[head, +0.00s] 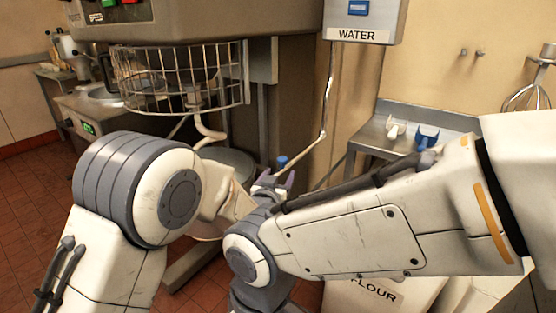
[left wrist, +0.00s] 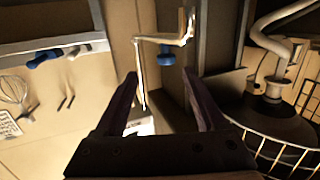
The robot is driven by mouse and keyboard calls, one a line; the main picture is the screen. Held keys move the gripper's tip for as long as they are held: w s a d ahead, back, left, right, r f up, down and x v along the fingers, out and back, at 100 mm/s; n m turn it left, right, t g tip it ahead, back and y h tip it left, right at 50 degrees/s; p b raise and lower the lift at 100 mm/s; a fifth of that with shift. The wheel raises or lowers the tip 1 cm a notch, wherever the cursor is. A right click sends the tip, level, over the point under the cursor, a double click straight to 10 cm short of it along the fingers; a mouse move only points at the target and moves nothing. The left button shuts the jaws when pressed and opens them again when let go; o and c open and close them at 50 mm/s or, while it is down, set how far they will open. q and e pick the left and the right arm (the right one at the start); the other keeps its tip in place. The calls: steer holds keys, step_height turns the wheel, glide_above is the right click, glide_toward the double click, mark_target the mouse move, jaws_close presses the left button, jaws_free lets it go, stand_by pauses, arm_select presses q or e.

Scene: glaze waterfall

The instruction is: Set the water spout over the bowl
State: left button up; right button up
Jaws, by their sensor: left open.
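The water spout (head: 325,100) is a thin jointed metal pipe hanging from the grey WATER box (head: 357,35). Its lower arm ends at a blue knob (head: 282,160), right of the bowl. The grey bowl (head: 238,160) stands under the mixer, largely hidden by my arm and the wire guard. My left gripper (head: 275,181) is open and empty just below the blue knob. In the left wrist view, the open fingers (left wrist: 160,78) point toward the knob (left wrist: 166,56), which appears just beyond the tips. The spout pipe (left wrist: 162,40) crosses behind it. My right gripper is out of sight.
The mixer's wire guard (head: 180,102) is at upper left and shows at lower right in the left wrist view (left wrist: 265,140). A metal shelf (head: 372,132) with a blue item (head: 427,136) is on the right. A FLOUR bin (head: 375,290) stands below my right arm.

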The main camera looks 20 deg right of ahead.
mark_target(283, 157)
arm_select(q)
steer(key=shift+w+d+f+t, duration=0.2)
steer(key=shift+w+f+t, duration=0.2)
steer(key=shift+w, duration=0.35)
steer(key=shift+w+d+r+t, duration=0.1)
steer(key=shift+w+r+t, duration=0.15)
steer(key=shift+w, duration=0.5)
steer(key=x, duration=0.9)
steer(key=shift+w+d+p, duration=0.25)
steer(key=shift+p, duration=0.1)
jaws_close()
